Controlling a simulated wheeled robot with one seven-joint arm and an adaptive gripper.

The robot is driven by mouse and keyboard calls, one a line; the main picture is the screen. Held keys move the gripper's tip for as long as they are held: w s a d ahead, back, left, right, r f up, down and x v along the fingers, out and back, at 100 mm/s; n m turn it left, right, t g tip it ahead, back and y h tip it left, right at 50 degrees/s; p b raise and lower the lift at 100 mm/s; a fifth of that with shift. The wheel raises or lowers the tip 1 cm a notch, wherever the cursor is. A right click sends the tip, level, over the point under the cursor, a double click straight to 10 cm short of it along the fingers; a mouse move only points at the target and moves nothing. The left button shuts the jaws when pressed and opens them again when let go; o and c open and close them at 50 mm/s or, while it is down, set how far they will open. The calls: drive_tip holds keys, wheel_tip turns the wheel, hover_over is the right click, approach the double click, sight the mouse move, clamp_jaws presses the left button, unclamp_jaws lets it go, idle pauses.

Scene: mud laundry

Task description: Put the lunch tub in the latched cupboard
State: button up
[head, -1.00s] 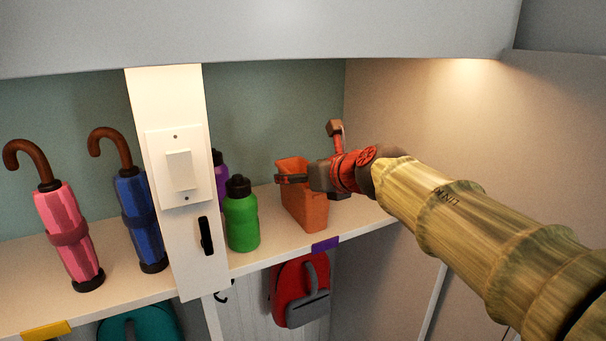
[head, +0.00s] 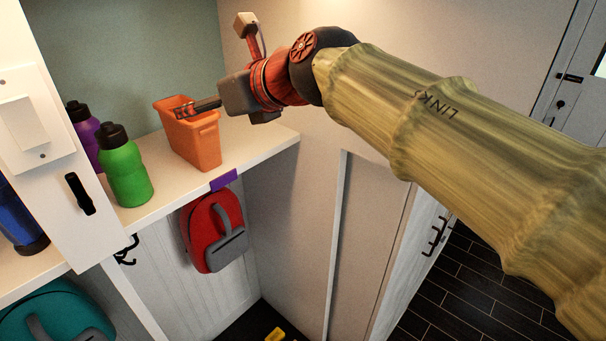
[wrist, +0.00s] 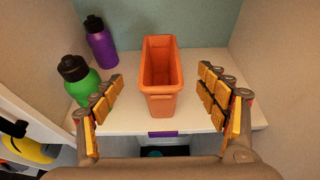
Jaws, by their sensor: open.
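The lunch tub appears to be the orange, open-topped, tapering tub (head: 197,150) upright on the shelf at the right end. It also shows in the wrist view (wrist: 161,105), where its inside looks empty. My gripper (head: 196,106) is at the tub's upper part in the head view. In the wrist view my gripper (wrist: 162,78) has its fingers spread wide, one on each side of the tub with gaps; it is not holding it. I cannot tell which door is the latched cupboard; a pale door with a black handle (head: 435,236) stands at lower right.
A green bottle (head: 126,170) and a purple bottle (head: 84,130) stand left of the tub on the shelf (head: 270,140). A red backpack (head: 212,230) hangs below. Dark floor (head: 460,290) shows at lower right.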

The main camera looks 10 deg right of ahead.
drive_tip(key=d+r+m+t+h, duration=0.3)
drive_tip(key=d+r+m+t, duration=0.25)
drive_tip(key=d+m, duration=0.75)
drive_tip(key=s+d+f+m+g+h, duration=0.1)
drive_tip(key=s+d+f+m+h, duration=0.1)
drive_tip(key=d+f+m+h, duration=0.45)
drive_tip(key=s+d+f+m+h, duration=0.15)
drive_tip(key=d+f+m, duration=0.35)
drive_tip(key=m, duration=0.5)
drive_tip(key=s+d+f+m+g, duration=0.2)
drive_tip(key=s+f+m+g, duration=0.15)
drive_tip(key=s+f, duration=0.2)
drive_tip(key=s+d+f+m+g, duration=0.2)
drive_tip(key=s+d+f+m, duration=0.1)
drive_tip(key=s+f+m, duration=0.3)
drive_tip(key=s+a+f+m+g+y, duration=0.1)
drive_tip(key=s+a+f+m+g, duration=0.1)
drive_tip(key=s+f, duration=0.3)
drive_tip(key=s+a+f+m+g+y, duration=0.2)
drive_tip(key=s+f, duration=0.3)
drive_tip(key=f, duration=0.3)
drive_tip(key=shift+a, duration=0.85)
